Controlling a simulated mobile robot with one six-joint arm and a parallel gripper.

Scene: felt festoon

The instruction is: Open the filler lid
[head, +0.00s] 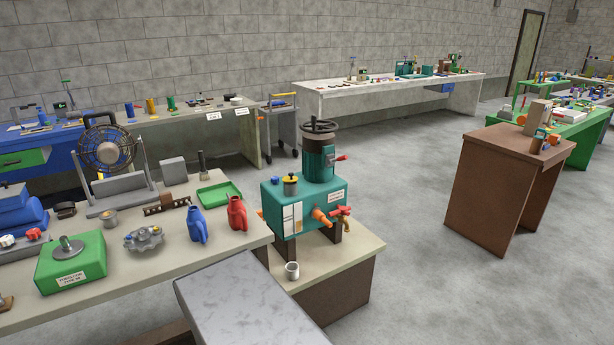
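A teal machine (305,207) with a box-shaped tank stands on a low bench in the middle of the head view. On top of its tank, near the left, is a short round filler neck with a yellow band and a dark top (290,184), which looks like the filler lid and appears closed. A small blue cap (277,181) sits beside it; I cannot tell for certain which is the lid. A teal cylinder with a dark handwheel (319,127) rises behind them. My gripper is not in view.
A metal cup (292,270) stands on the low bench (350,262) before the machine. An orange spout (323,217) and red tap (341,210) stick out at its right front. The left bench holds red (237,213) and blue (196,224) jugs. Open floor lies right.

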